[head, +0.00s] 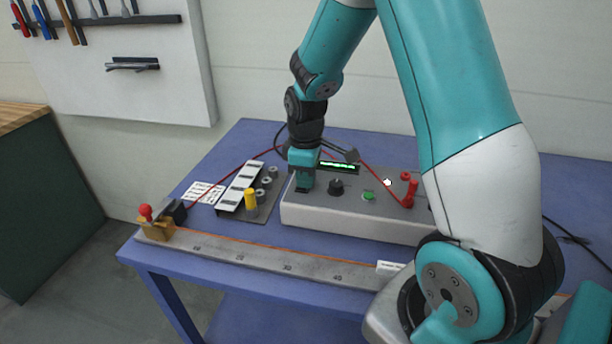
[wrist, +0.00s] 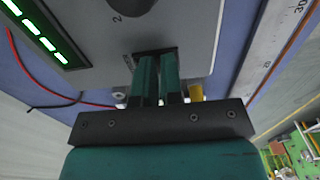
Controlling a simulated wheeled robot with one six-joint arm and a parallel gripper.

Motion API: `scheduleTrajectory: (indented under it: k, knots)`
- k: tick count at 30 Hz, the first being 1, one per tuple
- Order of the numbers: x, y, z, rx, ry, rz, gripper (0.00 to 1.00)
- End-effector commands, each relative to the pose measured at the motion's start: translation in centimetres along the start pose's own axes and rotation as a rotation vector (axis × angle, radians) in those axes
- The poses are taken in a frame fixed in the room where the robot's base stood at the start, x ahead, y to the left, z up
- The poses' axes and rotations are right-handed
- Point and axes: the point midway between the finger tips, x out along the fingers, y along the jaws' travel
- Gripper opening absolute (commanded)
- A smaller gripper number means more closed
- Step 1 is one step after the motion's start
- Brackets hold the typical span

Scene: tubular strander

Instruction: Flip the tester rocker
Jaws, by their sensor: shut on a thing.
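The tester (head: 330,216) is a light grey box on the blue table, with a lit green display (head: 338,167), a black knob (head: 336,187) and a green button (head: 369,196). My gripper (head: 303,184) points down at the left end of its top panel, where the tester rocker sits. In the wrist view, my gripper's two teal fingers (wrist: 158,62) are close together, with their tips at the black rocker (wrist: 171,53). They are shut on it and hide most of it. Which way the rocker is tipped cannot be told.
A panel with grey cylinders and a yellow piece (head: 250,199) lies left of the tester. A long steel ruler (head: 255,265) with a red-knobbed clamp (head: 146,212) runs along the front edge. Red leads cross the table, one to a red plug (head: 410,194) at the right.

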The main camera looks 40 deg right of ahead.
Motion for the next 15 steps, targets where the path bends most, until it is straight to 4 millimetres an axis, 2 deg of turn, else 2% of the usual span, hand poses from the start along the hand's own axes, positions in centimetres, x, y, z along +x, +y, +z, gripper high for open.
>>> scheduleTrajectory:
  k: [2, 10, 15]
  knots:
    - [-0.5, -0.6, 0.1, -0.007, -0.008, -0.018, 0.00]
    - [-5.4, -0.4, -0.2, -0.007, 0.005, 0.003, 0.00]
    - [-9.4, -0.4, -0.2, -0.006, 0.005, 0.004, 0.00]
